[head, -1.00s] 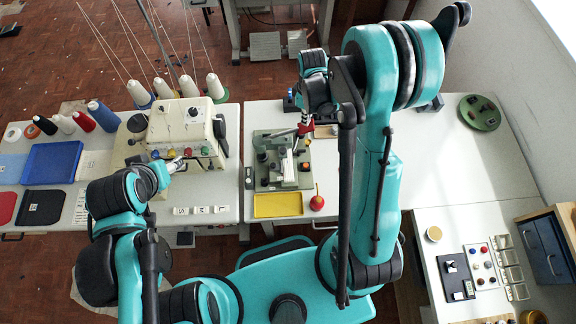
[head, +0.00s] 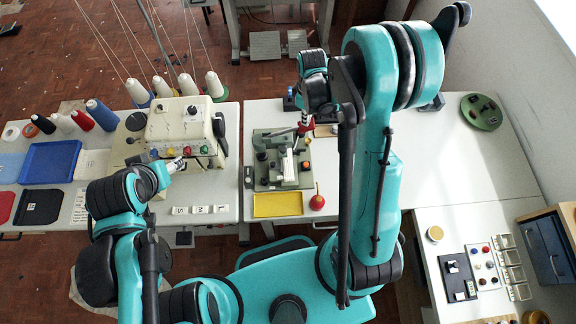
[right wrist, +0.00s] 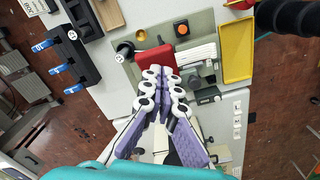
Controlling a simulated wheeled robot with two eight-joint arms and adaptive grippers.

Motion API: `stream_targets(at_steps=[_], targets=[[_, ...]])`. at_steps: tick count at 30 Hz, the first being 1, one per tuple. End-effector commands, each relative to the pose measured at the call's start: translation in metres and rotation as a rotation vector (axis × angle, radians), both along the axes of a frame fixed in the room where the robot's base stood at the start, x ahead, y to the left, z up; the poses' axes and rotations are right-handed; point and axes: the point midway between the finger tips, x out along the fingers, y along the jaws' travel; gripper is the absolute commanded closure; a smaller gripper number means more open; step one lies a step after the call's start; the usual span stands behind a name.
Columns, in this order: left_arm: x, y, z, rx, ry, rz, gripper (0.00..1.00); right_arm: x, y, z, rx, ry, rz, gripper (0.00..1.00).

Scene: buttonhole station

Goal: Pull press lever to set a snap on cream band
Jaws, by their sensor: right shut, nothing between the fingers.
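The grey-green press (head: 292,183) stands on the white table in the middle of the head view. Its lever has a red handle (head: 304,129), large in the right wrist view (right wrist: 155,61). My right gripper (right wrist: 161,73) is shut and empty, its fingertips at the near side of the red handle; I cannot tell whether they touch it. In the head view the right gripper (head: 303,116) is small and partly hidden by my arm. My left gripper (head: 177,164) is by the sewing machine, too small to read. I cannot make out the cream band for certain.
A yellow tray (head: 278,205) and a red ball-shaped item (head: 317,202) are at the table's front edge. The cream sewing machine (head: 181,122) and thread cones (head: 215,86) stand to the left. The table right of my right arm is mostly clear, with a green round tray (head: 480,112).

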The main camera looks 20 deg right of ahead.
Motion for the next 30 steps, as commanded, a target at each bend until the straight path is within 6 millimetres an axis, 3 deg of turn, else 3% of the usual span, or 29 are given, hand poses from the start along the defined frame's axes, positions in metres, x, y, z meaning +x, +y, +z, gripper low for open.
stream_targets(at_steps=[30], targets=[[0.0, 0.0, -0.052, 0.0, 0.0, 0.0, 0.46, 0.0, 0.0, -0.054, 0.0, 0.0, 0.0, 1.0]])
